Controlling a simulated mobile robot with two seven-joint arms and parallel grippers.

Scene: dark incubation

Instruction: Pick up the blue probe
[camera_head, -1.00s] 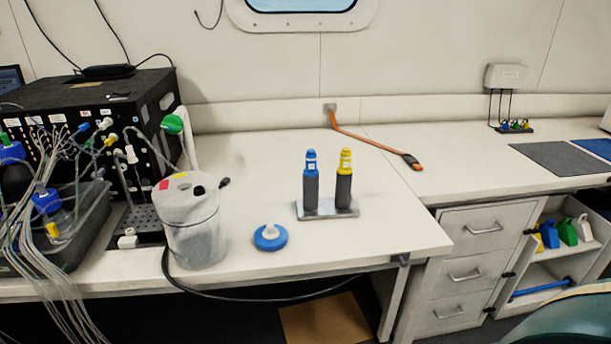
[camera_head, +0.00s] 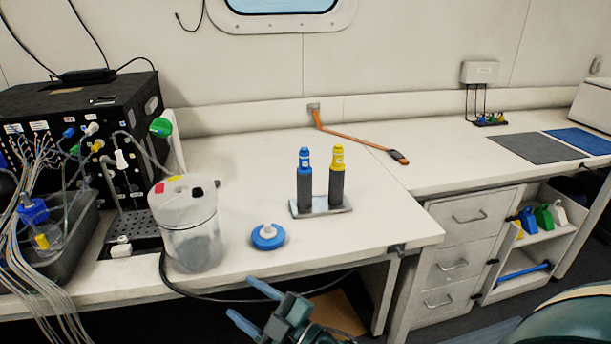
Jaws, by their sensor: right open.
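The blue probe (camera_head: 305,182) has a blue top and a dark grey lower body. It stands upright in a flat metal holder (camera_head: 334,209) on the white bench, left of a yellow-topped probe (camera_head: 337,178). My right gripper (camera_head: 248,303) is at the bottom of the view, in front of the bench's front edge and nearer to me than the probe. Its two blue fingers are apart with nothing between them. It is clear of the probe. My left gripper is not in view.
A blue and white round piece (camera_head: 268,237) lies on the bench left of the holder. A lidded clear container (camera_head: 192,238) stands further left, beside a tubing-covered black box (camera_head: 75,130). An orange strap (camera_head: 350,137) lies behind the probes. The bench right of the holder is clear.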

